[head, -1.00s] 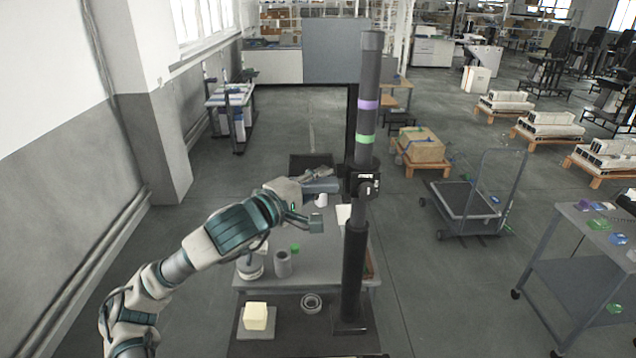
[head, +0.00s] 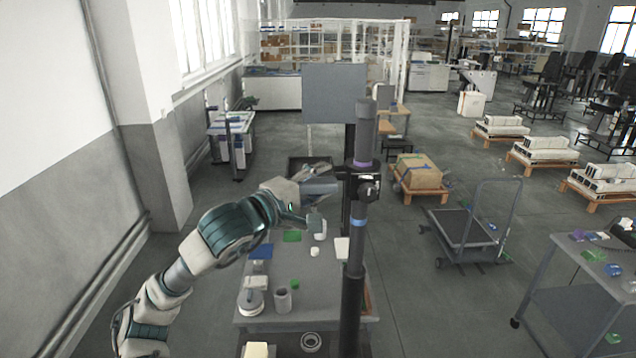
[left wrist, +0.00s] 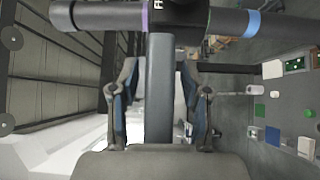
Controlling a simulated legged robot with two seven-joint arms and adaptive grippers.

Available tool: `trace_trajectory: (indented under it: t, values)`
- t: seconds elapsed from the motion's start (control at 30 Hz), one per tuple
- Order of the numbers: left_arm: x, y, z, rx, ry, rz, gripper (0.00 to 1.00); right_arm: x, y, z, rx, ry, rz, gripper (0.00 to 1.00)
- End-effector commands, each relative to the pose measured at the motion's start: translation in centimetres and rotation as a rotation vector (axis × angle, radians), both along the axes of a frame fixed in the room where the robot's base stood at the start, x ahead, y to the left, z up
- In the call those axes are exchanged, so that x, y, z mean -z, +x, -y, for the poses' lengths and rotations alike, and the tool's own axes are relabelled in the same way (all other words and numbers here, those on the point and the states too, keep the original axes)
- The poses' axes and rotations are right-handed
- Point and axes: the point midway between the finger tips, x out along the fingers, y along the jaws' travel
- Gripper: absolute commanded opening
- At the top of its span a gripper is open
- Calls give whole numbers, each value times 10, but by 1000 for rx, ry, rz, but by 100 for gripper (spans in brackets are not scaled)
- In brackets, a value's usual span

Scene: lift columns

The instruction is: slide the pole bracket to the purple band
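The dark pole (head: 354,270) stands upright, with the black pole bracket (head: 366,187) around it. The purple band (head: 362,163) lies directly above the bracket, touching or nearly touching its top edge. In the left wrist view the purple band (left wrist: 145,15) sits at the left edge of the bracket (left wrist: 180,14). A grey bar-shaped handle (left wrist: 159,90) runs from the bracket between the fingers of my left gripper (left wrist: 160,95), which is closed around it. My left gripper (head: 318,190) is left of the pole in the head view. My right gripper is not in view.
A blue band (head: 358,224) is on the pole below the bracket. A grey table (head: 300,260) with small items stands behind the pole's lower part. A cart (head: 465,228) and a boxed pallet (head: 418,175) are to the right. Open floor lies between them.

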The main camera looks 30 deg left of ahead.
Motion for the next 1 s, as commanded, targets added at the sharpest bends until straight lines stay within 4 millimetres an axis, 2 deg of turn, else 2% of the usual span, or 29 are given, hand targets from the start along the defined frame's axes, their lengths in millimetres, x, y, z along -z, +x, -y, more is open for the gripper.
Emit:
trace_trajectory:
  t: [0.27, 0.37, 0.73, 1.0]
  values:
    - [1, -1, 0, 0, 0, -2, 48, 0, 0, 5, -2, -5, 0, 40]
    - [1, -9, -3, -1, 1, -1, 48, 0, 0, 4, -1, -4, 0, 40]
    - [3, -86, -24, -4, 4, -2, 48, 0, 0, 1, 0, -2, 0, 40]
    - [3, -112, -29, -1, 1, -4, 48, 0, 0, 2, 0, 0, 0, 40]
